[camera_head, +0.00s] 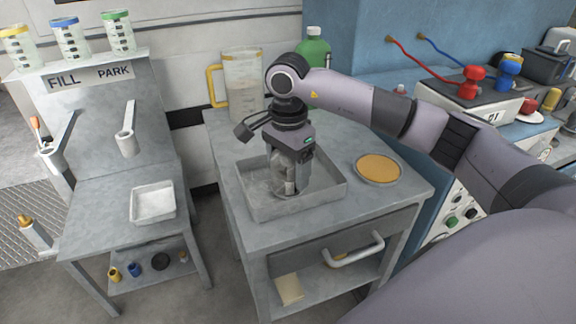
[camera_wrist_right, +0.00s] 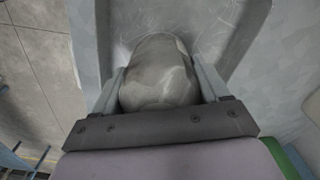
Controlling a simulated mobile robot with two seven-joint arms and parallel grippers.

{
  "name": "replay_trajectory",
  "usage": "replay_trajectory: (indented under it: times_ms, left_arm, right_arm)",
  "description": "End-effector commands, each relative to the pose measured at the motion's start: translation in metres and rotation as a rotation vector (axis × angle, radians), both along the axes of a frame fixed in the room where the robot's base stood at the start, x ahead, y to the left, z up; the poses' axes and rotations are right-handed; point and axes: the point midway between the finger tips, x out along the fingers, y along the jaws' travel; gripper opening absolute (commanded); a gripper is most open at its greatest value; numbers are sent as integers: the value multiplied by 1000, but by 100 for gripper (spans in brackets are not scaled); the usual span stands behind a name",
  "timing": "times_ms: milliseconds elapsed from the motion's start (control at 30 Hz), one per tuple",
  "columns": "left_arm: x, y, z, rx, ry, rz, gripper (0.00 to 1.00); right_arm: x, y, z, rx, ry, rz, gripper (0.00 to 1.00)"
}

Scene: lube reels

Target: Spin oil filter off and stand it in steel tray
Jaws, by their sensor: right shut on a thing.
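My right gripper (camera_head: 288,180) is over the steel tray (camera_head: 325,195) on the grey cart, pointing down. It is shut on a grey, rounded oil filter (camera_wrist_right: 160,75), which fills the space between the two fingers in the right wrist view. In the head view the filter is mostly hidden by the gripper; it looks upright and inside the tray walls. I cannot tell whether its base touches the tray floor. The steel tray's wall also shows in the right wrist view (camera_wrist_right: 250,35). My left gripper is not in view.
A clear jug with a yellow handle (camera_head: 243,85) and a green bottle (camera_head: 314,48) stand behind the tray. A round dish with amber contents (camera_head: 378,168) sits right of it. A side bench at left holds a small white tray (camera_head: 153,203).

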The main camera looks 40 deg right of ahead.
Motion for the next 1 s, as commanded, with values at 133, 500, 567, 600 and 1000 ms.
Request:
replay_trajectory:
  times_ms: [133, 500, 567, 600, 1000]
  left_arm:
    - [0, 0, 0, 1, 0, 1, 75]
    - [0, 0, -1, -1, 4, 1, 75]
    - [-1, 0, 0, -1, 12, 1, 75]
    - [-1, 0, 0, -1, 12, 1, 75]
    - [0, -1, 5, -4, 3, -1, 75]
  right_arm:
    - [0, 0, 1, 0, -2, 0, 32]
    - [0, 0, 0, 0, 1, 0, 100]
    - [1, 0, 5, 0, -2, 0, 100]
    - [1, 0, 10, 1, -4, 0, 100]
    - [0, 0, 68, 0, -2, 0, 100]
